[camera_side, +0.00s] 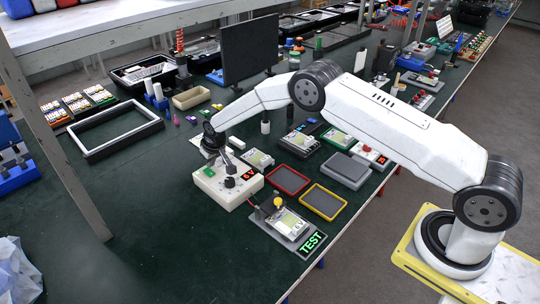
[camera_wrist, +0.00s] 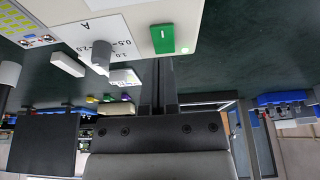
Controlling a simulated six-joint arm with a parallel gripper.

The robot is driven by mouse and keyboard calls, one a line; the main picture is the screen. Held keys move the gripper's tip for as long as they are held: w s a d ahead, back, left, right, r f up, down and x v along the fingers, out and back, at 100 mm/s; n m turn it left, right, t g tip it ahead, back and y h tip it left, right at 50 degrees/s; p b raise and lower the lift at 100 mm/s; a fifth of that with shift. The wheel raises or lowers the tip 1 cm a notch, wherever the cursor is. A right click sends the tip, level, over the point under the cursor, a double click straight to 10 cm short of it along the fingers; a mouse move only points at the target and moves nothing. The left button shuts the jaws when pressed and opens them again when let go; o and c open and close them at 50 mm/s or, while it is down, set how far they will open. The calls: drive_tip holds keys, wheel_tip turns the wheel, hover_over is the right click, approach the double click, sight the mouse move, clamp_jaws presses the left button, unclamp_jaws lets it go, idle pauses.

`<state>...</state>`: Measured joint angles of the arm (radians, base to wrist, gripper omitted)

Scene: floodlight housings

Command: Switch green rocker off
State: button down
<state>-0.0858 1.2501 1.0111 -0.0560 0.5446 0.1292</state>
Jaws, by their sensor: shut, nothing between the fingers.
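The green rocker (camera_wrist: 163,40) sits on the pale face of a box (camera_wrist: 130,12) in the wrist view, with a short light line on it. My gripper (camera_wrist: 165,62) has its two dark fingers together, pointing up the picture, with their tips close below the rocker. I cannot tell whether they touch it. In the side view my gripper (camera_side: 212,150) is over the back left of the cream control box (camera_side: 225,190). That box carries a black knob (camera_side: 230,182) and a red display (camera_side: 249,175).
A black monitor (camera_side: 250,48) stands behind.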

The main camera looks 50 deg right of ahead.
drive_tip(key=v, duration=1.1)
drive_tip(key=shift+r, duration=0.2)
drive_tip(key=shift+w, duration=0.15)
drive_tip(key=shift+w+a+r, duration=0.15)
drive_tip(key=shift+w+r, duration=0.05)
drive_tip(key=shift+w, duration=0.45)
drive_tip(key=shift+f, duration=0.1)
hover_over(209, 172)
drive_tip(key=shift+d+f, duration=0.2)
drive_tip(key=shift+f, duration=4.45)
drive_tip(key=shift+s+x, duration=0.2)
drive_tip(key=shift+x, duration=0.75)
drive_tip(key=shift+s+x, duration=0.2)
drive_tip(key=shift+x, duration=0.75)
drive_tip(key=shift+f, duration=0.2)
